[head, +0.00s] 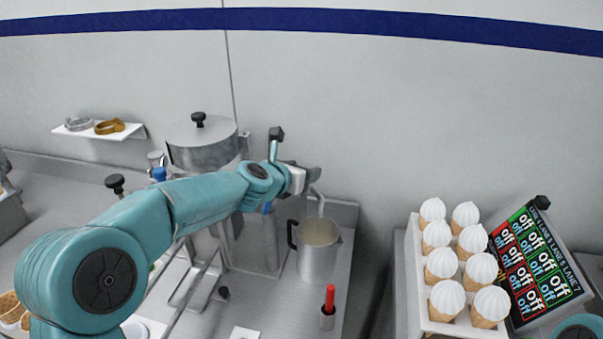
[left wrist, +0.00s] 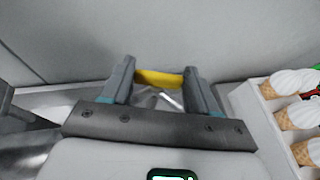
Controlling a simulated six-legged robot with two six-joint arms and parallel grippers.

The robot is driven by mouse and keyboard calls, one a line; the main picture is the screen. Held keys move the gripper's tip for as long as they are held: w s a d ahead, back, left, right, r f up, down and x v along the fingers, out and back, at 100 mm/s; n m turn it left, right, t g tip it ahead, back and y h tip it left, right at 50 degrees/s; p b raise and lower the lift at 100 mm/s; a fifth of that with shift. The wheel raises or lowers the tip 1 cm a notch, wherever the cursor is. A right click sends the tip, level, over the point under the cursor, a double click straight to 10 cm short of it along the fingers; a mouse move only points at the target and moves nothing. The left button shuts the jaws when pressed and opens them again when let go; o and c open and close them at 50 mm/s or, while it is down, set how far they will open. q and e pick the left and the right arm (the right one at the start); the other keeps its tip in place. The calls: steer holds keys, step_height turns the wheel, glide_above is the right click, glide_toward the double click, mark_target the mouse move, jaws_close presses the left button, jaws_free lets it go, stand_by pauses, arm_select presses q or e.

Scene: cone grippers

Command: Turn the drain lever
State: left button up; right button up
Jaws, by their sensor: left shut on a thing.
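My left gripper (head: 314,176) reaches across the counter to the machine, just above a metal jug (head: 318,252). In the left wrist view, the gripper (left wrist: 160,82) is shut on a yellow bar (left wrist: 158,77), which appears to be the drain lever's handle. The bar lies crosswise between the two fingers. In the head view the lever is hidden behind the gripper. A thin metal spout (head: 319,203) comes down over the jug, which stands upright with a dark handle on its left. My right gripper is not in view.
A lidded metal tank (head: 202,143) stands behind my left arm. A white rack (head: 413,285) of ice cream cones and a tilted display (head: 538,262) reading "off" are at the right. A red-handled tool (head: 330,297) stands in a small holder before the jug. A wall shelf (head: 131,132) holds two rings.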

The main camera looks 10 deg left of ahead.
arm_select(q)
steer(key=o, duration=1.1)
steer(key=shift+f, duration=0.1)
steer(key=shift+c, duration=0.2)
steer(key=shift+s, duration=0.1)
steer(key=v, duration=1.6)
steer(key=shift+r+p, duration=0.2)
steer(key=shift+p, duration=0.15)
